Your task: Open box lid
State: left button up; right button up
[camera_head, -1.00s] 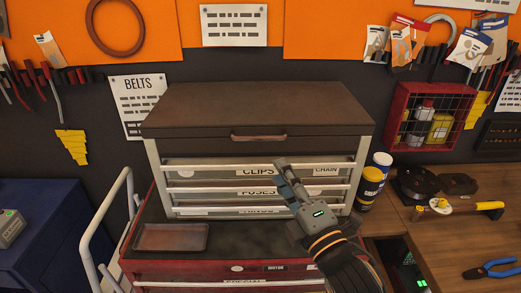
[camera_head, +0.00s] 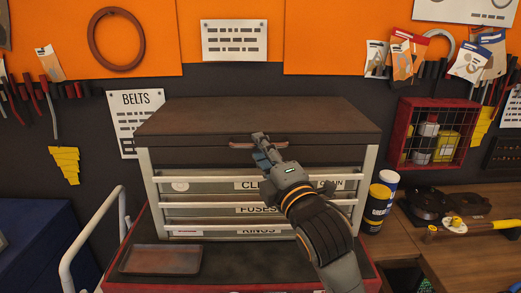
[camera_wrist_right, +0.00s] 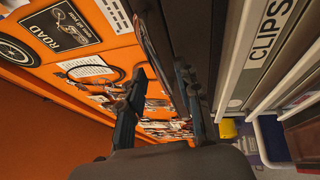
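The box is a tool chest with a dark brown lid (camera_head: 255,115), which is shut. A copper-coloured handle (camera_head: 240,145) is on the lid's front face. My right gripper (camera_head: 262,143) is at the right part of this handle, covering some of it. In the right wrist view, the two fingers of my right gripper (camera_wrist_right: 160,80) stand apart, with the handle (camera_wrist_right: 148,45) showing between and beyond their tips. I cannot tell whether they touch it. My left gripper is not in view.
Below the lid are labelled drawers with pale bars (camera_head: 215,197). A rusty tray (camera_head: 162,259) lies on the red cabinet at the front left. Cans (camera_head: 379,205) stand to the right, beside a wooden bench (camera_head: 460,262). A red wire basket (camera_head: 433,133) hangs on the wall.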

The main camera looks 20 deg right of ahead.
jog(key=shift+w, duration=0.4)
grip_shut()
jog(key=shift+r, duration=0.15)
